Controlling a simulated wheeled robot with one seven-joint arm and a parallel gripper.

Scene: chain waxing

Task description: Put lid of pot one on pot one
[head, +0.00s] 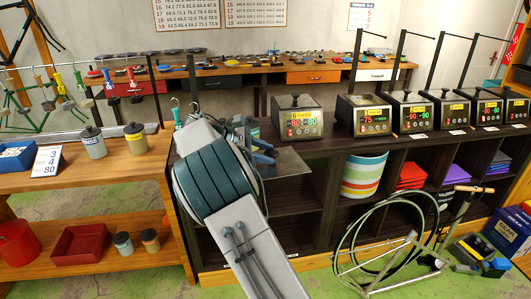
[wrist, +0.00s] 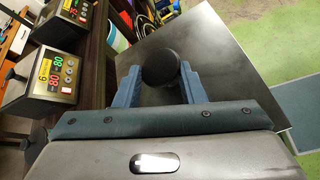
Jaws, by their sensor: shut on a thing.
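My gripper (wrist: 160,82) has its two blue fingers on either side of a round black knob (wrist: 160,66). The knob belongs to a dark, flat, square lid (wrist: 222,48), which I hold by it. In the head view my gripper (head: 262,150) is partly behind my arm, and the lid (head: 290,164) shows below it, at the front of the dark bench. The nearest wax pot (head: 300,122) stands just right of and behind the gripper, with green and red digits and a black knob on top. I cannot tell which pot is pot one; my arm hides part of the bench.
More lidded wax pots (head: 362,115) stand in a row to the right on the dark shelf unit (head: 330,147). Thin black posts rise behind them. A wooden table (head: 90,175) with tins is on the left.

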